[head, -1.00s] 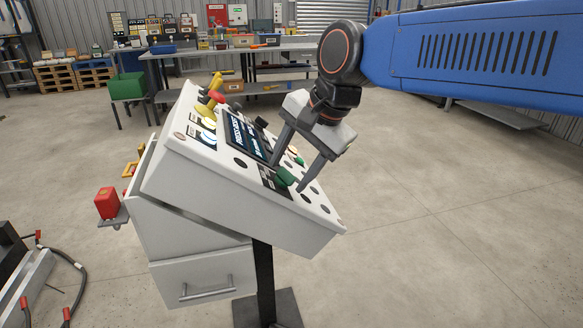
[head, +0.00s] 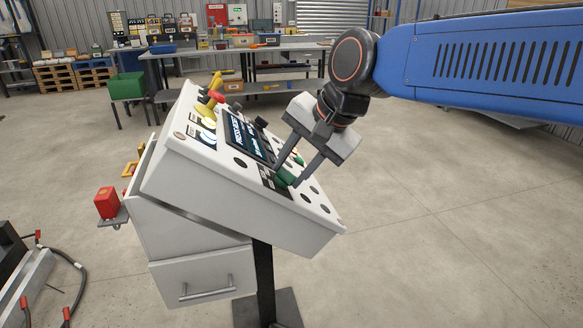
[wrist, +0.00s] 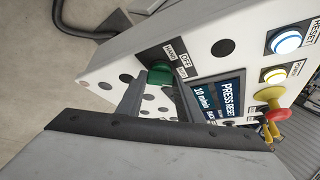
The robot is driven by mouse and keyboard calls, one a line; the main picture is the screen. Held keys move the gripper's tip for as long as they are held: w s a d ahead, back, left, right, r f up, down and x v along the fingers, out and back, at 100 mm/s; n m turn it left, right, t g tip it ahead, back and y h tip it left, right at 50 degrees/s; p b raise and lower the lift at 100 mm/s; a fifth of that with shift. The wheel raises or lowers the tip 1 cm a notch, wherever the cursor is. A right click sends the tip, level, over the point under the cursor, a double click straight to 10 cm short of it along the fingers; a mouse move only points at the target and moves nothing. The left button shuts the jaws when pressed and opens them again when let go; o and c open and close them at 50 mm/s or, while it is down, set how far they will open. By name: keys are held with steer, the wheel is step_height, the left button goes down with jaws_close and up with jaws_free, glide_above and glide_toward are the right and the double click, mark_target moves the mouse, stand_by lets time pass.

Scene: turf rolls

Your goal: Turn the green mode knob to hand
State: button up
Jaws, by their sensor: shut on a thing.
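The green mode knob (head: 286,176) sits on the sloped white control panel (head: 215,205), below and to the right of the panel's display (head: 247,137) in the head view. My gripper (head: 285,174) is shut on the knob, one finger on each side. In the wrist view the green knob (wrist: 160,74) shows between my fingertips (wrist: 157,85), next to a black label (wrist: 178,60) reading HAND and OFF. A third word on the label is partly hidden by a finger. The fingers cover parts of the knob, so its pointer cannot be made out.
Several empty round holes surround the knob. A yellow and red control (wrist: 272,103), a lit white reset button (wrist: 287,42) and a lit yellow button (wrist: 274,75) stand farther along the panel. A drawer (head: 203,277) hangs below. The floor to the right is clear.

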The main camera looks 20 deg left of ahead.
steer(key=n, duration=0.1)
steer(key=n+y, duration=0.2)
steer(key=n, duration=0.1)
steer(key=shift+d+f, duration=0.2)
steer(key=shift+d, duration=0.1)
steer(key=n+y, duration=0.2)
steer(key=n, duration=0.1)
steer(key=shift+w+d+f+n+g, duration=0.1)
steer(key=shift+w+n+g, duration=0.05)
steer(key=shift+n+g, duration=0.15)
steer(key=n+y, duration=0.1)
steer(key=n, duration=0.1)
steer(key=n+g, duration=0.1)
steer(key=n, duration=0.1)
steer(key=shift+w+d+f+n+g+y, duration=0.1)
steer(key=shift+w+f+n+g+y, duration=0.1)
steer(key=shift+n+g+y, duration=0.15)
steer(key=shift+f+n+g+y, duration=0.1)
steer(key=shift+n+g+y, duration=0.55)
steer(key=shift+n, duration=1.4)
steer(key=o, duration=1.1)
steer(key=v, duration=1.7)
steer(key=shift+w+d, duration=0.15)
steer(key=shift+w, duration=0.2)
